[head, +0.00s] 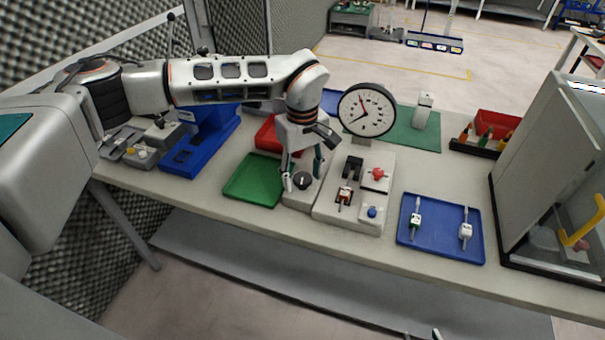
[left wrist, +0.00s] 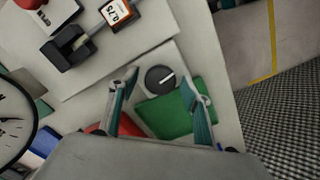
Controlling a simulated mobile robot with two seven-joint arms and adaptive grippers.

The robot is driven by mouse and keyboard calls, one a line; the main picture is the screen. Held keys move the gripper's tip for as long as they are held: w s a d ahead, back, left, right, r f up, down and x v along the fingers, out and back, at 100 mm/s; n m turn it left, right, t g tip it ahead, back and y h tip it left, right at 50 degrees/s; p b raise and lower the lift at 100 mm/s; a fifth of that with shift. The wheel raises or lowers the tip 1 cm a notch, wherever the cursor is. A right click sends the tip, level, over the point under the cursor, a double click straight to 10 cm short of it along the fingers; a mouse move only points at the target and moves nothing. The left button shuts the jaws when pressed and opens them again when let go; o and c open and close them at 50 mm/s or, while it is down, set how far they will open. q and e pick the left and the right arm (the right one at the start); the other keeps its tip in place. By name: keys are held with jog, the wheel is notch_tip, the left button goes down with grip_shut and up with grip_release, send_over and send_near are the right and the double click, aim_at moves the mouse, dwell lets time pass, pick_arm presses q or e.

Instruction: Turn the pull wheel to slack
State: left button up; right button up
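The pull wheel, a dark round knob (head: 303,181) with a white pointer line, sits on a small white box (head: 296,198) beside the larger white panel. It also shows in the left wrist view as a knob (left wrist: 160,78), its line pointing to the upper right in that picture. My left gripper (head: 302,176) points down over the knob. Its teal fingers stand apart on either side of the knob, with visible space between, as the left wrist view (left wrist: 160,98) shows. For my right gripper (head: 422,335), only small tips show at the bottom edge of the head view.
The white panel (head: 326,205) carries a dark clamp, a red knob and a blue button. A round dial gauge (head: 367,110) stands behind it. A green tray (head: 240,188) lies left, a blue tray (head: 440,254) with two small parts right. A cabinet (head: 535,165) stands far right.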

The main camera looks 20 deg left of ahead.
pick_arm(q)
jog(key=c, duration=0.9)
